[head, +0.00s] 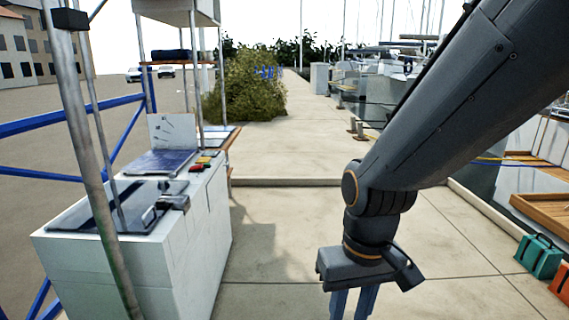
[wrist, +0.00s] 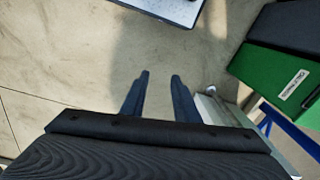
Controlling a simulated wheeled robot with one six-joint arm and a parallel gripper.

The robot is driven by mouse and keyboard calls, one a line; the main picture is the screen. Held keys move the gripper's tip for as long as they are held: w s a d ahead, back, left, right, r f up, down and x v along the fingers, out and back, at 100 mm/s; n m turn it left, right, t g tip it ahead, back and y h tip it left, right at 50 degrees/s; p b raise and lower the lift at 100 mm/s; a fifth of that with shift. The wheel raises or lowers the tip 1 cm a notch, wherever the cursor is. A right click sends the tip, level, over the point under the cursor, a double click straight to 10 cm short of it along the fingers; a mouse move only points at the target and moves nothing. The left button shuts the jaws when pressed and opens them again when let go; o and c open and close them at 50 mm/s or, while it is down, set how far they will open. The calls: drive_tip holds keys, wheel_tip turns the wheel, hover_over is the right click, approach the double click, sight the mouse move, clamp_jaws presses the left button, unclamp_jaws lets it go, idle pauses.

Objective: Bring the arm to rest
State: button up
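My arm comes in from the upper right of the head view and bends down at the wrist. My gripper (head: 354,304) hangs below it, pointing down over the pale paving, with its fingertips cut off by the bottom edge. In the wrist view the two fingers (wrist: 162,76) stand apart with only bare paving between them. My gripper is open and empty and touches nothing that I can see.
A white counter (head: 195,235) with a dark panel and metal poles stands at left, by a blue railing (head: 60,127). A teal box (head: 540,256) and an orange box (head: 562,284) sit at right. A green case (wrist: 275,75) shows in the wrist view. The walkway (head: 300,140) ahead is clear.

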drive_tip(key=s+d+r+m+p, duration=0.2)
drive_tip(key=d+r+p, duration=0.6)
drive_tip(key=r+p, duration=0.2)
drive_tip(key=shift+d+h+p, duration=0.15)
drive_tip(key=shift+h+p, duration=0.15)
drive_tip(key=shift+p, duration=0.75)
drive_tip(key=shift+s+r, duration=0.1)
